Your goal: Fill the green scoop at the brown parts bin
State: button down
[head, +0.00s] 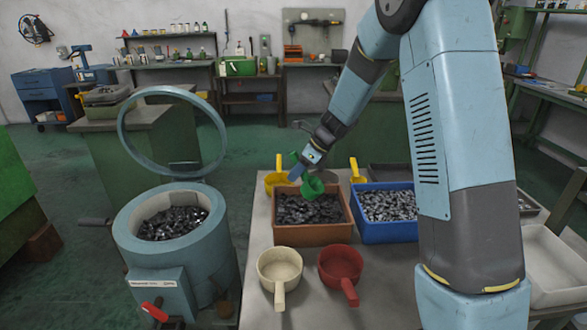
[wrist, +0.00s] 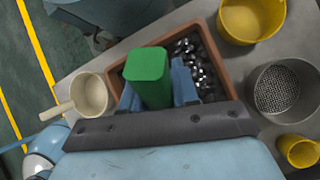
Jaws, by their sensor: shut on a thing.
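My gripper (head: 304,168) is shut on the scoop's handle. In the wrist view the green handle (wrist: 147,77) stands between the blue fingers of my gripper (wrist: 155,92). The handle and my gripper hide the bowl there. The bin's brown rim (wrist: 222,55) and some dark, shiny parts show beyond them.
A blue bin (head: 388,232) of grey parts stands right of the brown bin. A cream scoop (head: 279,266) and a red scoop (head: 341,264) stand in front. Yellow scoops (head: 276,181) are behind. A round blue machine (head: 165,258) with its ring lid raised stands left.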

aim_at(310, 197)
jog(key=d+f+y, duration=0.1)
jog(key=f, duration=0.2)
jog(key=s+d+f+t+y, duration=0.1)
jog(key=d+f, duration=0.1)
jog(key=s+d+f+y, duration=0.1)
jog(key=f, duration=0.2)
jog(key=shift+d+f+t, duration=0.15)
jog(key=shift+f+t, duration=0.15)
jog(key=f+h, duration=0.1)
jog(key=a+g+h, duration=0.1)
jog(key=h, duration=0.1)
jog(key=f+g+h, duration=0.1)
jog(key=h, duration=0.1)
jog(key=shift+w+a+f, duration=0.3)
jog(key=shift+w+a, duration=0.05)
jog(key=shift+w+a+r+g+h, duration=0.1)
jog(key=shift+a+r+g+h, duration=0.25)
jog(key=shift+r, duration=1.5)
jog(key=shift+w+a+r+g+h, duration=0.15)
jog(key=shift+r+h, duration=0.3)
jog(key=shift+r, duration=1.4)
jog(key=shift+w+a+r+g+h, duration=0.15)
jog(key=shift+r+h, duration=0.25)
jog(key=shift+r, duration=1.45)
jog(key=shift+s, duration=0.15)
